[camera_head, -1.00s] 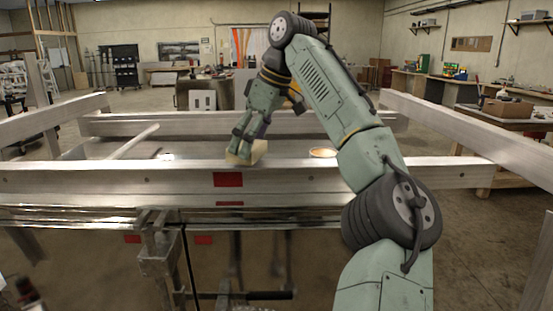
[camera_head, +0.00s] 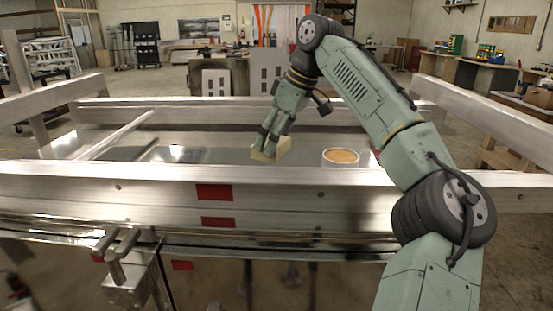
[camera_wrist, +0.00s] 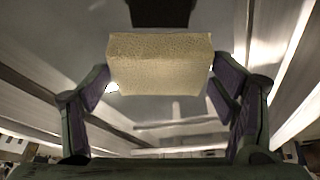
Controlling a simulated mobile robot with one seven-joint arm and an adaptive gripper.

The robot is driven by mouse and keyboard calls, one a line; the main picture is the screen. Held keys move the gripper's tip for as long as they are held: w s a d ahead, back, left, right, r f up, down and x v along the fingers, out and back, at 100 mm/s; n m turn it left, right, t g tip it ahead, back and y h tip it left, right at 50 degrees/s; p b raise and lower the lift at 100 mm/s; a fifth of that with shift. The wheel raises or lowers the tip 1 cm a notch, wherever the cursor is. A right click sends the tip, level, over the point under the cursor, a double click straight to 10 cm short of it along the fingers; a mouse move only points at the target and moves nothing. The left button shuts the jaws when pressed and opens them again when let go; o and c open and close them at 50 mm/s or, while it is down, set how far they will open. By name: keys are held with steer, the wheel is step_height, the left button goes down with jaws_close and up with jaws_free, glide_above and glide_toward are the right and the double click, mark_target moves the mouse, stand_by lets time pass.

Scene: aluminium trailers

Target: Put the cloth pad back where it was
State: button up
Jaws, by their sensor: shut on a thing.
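The cloth pad (camera_head: 270,151) is a pale yellow block with a fine texture. In the head view it is at the tips of my gripper (camera_head: 268,138), low over the trailer's metal bed (camera_head: 215,156), behind the front rail. I cannot tell whether it touches the bed. In the wrist view the pad (camera_wrist: 160,64) sits between the two purple-faced fingers of my gripper (camera_wrist: 160,85), which is shut on it. A dark rectangular patch (camera_wrist: 161,12) shows on the surface beyond the pad.
A round white tub with a tan top (camera_head: 341,158) stands to the right of the pad. A pale bar (camera_head: 115,135) and a dark flat piece (camera_head: 172,155) lie to the left. The aluminium front rail (camera_head: 120,188) runs between my body and the bed.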

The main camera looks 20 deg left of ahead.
mark_target(276, 157)
steer(key=shift+f, duration=2.5)
steer(key=shift+f, duration=0.1)
steer(key=o, duration=1.1)
steer(key=v, duration=1.2)
